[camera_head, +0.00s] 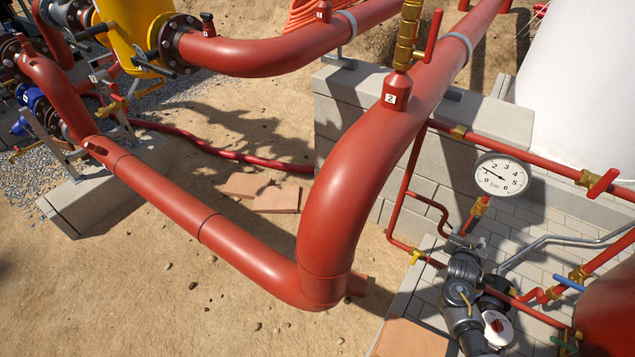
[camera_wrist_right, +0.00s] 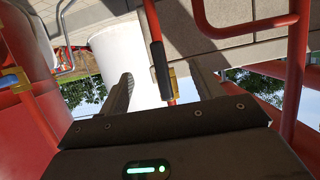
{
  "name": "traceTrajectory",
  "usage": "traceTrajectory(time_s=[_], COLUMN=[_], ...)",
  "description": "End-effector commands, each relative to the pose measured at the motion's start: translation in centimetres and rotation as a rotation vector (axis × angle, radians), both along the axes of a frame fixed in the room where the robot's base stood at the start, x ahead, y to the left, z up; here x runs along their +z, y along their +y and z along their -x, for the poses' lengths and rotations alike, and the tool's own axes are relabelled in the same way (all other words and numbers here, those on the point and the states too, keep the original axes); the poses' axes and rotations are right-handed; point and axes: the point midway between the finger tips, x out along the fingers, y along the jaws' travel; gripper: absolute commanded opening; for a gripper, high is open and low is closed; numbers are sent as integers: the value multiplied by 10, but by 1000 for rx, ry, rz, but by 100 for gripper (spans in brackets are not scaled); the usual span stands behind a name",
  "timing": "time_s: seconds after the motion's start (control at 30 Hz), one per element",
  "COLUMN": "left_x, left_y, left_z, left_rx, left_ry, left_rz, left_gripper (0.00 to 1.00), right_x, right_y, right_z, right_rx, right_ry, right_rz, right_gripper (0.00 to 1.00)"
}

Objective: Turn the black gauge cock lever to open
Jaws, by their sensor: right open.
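The round white pressure gauge (camera_head: 502,175) stands on a red stem with brass fittings (camera_head: 478,208) at the right of the head view. My right gripper (camera_head: 461,241) is just below these fittings, seen from above. In the right wrist view my right gripper (camera_wrist_right: 162,72) is open. Its two fingers stand apart, with a black lever (camera_wrist_right: 159,66) showing between them, a brass fitting close to its right. I cannot tell whether either finger touches it. In the head view the lever cannot be made out. My left gripper is in neither view.
Thin red pipes (camera_head: 540,160) with brass valves run close around the gauge. A thick red pipe (camera_head: 365,190) rises to its left. Block paving and a low grey wall (camera_head: 340,105) lie behind. A white tank (camera_head: 588,85) stands at the right.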

Motion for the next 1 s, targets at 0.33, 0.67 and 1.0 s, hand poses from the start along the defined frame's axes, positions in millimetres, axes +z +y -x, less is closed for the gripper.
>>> traceTrajectory(time_s=[0.33,0.67,1.0], left_x=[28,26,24], left_y=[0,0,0], left_z=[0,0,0], left_rx=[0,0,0], left_ry=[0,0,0], left_rz=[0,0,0], left_gripper=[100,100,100], right_x=[12,11,26], right_y=[17,18,46], right_z=[23,24,60], right_rx=[0,0,0], right_ry=[-1,-1,-2], right_rz=[0,0,-3], right_gripper=[65,65,65])
